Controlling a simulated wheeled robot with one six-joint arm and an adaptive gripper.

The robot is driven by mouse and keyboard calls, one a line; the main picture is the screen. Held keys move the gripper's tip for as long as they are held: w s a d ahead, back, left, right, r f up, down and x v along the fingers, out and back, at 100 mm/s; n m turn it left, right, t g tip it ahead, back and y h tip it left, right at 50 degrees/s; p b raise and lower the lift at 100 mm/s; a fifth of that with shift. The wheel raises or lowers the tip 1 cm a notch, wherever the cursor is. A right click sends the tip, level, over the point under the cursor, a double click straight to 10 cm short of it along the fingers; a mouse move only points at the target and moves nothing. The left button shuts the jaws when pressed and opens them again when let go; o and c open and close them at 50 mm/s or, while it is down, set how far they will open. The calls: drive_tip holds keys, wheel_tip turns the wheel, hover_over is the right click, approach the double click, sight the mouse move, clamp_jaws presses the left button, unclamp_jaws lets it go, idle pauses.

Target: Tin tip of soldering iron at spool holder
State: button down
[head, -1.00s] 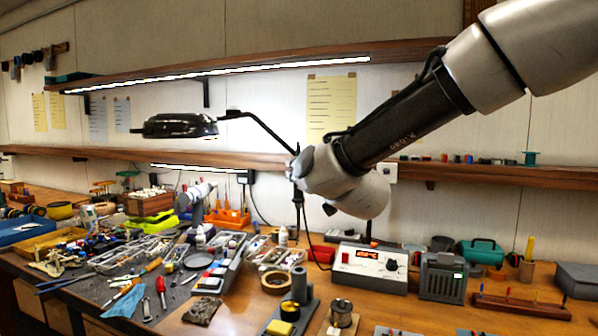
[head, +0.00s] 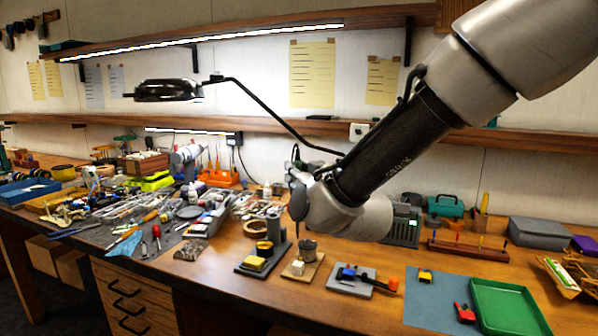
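A solder spool (head: 308,249) stands on a small wooden base (head: 291,272) near the front of the bench. Left of it is a dark stand with a grey upright cylinder (head: 273,226) and a yellow sponge (head: 254,263). My gripper (head: 298,204) hangs above and just behind the spool and stand; it shows only as a small dark shape beside my wrist. I cannot tell whether its fingers are open or hold anything. I cannot make out the soldering iron or its tip.
A grey pad (head: 341,286) with small parts and an orange piece (head: 393,284) lies right of the spool. Farther right are a blue mat (head: 430,306) and a green tray (head: 510,308). Tools crowd the bench's left. A lamp (head: 166,90) overhangs the bench.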

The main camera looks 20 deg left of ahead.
drive_tip(key=shift+w+f, duration=0.1)
drive_tip(key=shift+f, duration=3.55)
idle(1.5)
drive_tip(key=shift+r, duration=0.15)
idle(1.4)
drive_tip(key=shift+r, duration=2.95)
